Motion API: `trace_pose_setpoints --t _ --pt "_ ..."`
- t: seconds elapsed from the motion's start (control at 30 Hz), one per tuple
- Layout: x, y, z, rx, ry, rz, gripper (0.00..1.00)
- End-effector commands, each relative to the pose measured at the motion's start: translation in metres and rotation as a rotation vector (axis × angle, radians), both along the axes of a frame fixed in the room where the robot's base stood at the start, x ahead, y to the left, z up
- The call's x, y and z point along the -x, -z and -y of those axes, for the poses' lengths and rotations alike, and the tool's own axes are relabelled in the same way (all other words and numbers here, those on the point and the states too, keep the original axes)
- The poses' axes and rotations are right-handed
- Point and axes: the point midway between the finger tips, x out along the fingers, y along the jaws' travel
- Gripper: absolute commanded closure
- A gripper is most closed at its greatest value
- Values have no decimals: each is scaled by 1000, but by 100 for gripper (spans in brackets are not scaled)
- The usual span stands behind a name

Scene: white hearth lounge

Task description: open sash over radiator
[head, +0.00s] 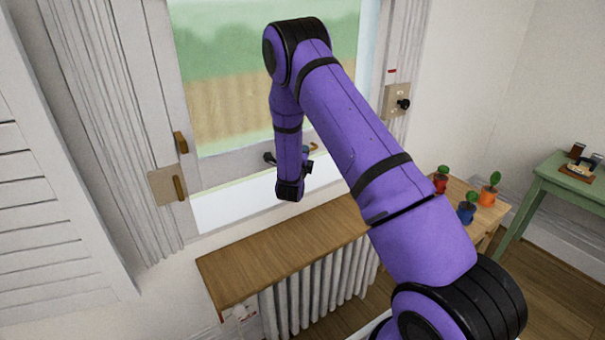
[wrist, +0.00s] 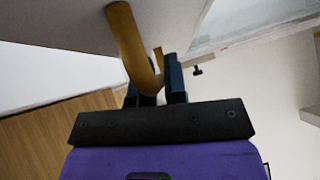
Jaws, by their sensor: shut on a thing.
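The window sash (head: 226,166) has a pale frame and clear glass, and stands above the radiator (head: 318,290). A bright white strip (head: 232,205) shows below its bottom rail; I cannot tell whether it is sill or a gap. In the wrist view, a curved brass-coloured handle (wrist: 126,40) comes off a pale surface and runs down between the dark fingers of my gripper (wrist: 157,88), which is shut on it.
A wooden shelf (head: 270,252) covers the radiator. A plate with a black knob (head: 403,104) is on the right wall. Brass catches (head: 181,188) sit at the left jamb beside a louvred shutter (head: 45,200). Small potted plants (head: 466,212) and a green table (head: 562,180) stand right.

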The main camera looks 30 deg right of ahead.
Motion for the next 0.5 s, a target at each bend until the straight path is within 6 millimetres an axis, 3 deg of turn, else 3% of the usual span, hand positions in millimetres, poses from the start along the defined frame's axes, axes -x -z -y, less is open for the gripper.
trace_pose_setpoints --t 0.03,0.2,0.5 --pt "-1 -19 0 1 -1 10 100" --pt "-1 -60 -1 1 -1 8 100" --pt "-1 -102 -1 1 -1 5 100"
